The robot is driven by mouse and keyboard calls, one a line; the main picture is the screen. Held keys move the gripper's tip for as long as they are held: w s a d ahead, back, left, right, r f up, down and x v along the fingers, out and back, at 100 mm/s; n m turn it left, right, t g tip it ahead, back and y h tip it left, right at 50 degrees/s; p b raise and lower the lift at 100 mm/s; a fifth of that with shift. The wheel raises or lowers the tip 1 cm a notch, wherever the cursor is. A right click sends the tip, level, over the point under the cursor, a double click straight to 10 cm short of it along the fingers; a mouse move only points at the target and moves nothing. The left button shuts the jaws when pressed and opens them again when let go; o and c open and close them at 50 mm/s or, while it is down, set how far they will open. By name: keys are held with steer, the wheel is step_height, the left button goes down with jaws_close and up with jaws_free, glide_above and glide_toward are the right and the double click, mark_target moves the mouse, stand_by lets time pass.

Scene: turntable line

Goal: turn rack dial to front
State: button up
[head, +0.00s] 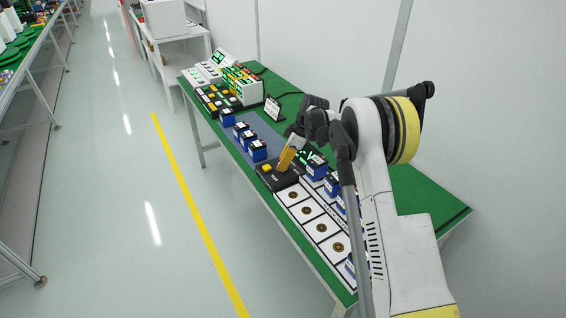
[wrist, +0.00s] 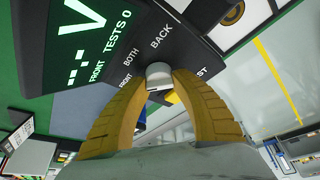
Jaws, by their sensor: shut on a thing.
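The rack dial (wrist: 158,70) is a small pale grey knob on a black unit, with the labels FRONT, BOTH and BACK printed around it. My gripper (wrist: 160,78) is shut on this knob, with a yellow finger on each side. The knob's pointer cannot be made out. The unit's lit display (wrist: 88,35) shows a big tick-like mark, FRONT and TESTS 0. In the head view my gripper (head: 285,167) points down onto the black unit (head: 270,183) on the green table, and its fingers hide the dial there.
A yellow button (head: 267,167) sits on the unit left of my fingers. Blue boxes (head: 257,150) stand on a blue-grey mat behind. White squares with brown rings (head: 308,211) lie in front, with more blue boxes (head: 331,184) to their right. The floor left of the table is clear.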

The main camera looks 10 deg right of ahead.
stand_by(0.4)
steer(key=o, duration=1.2)
steer(key=v, duration=1.2)
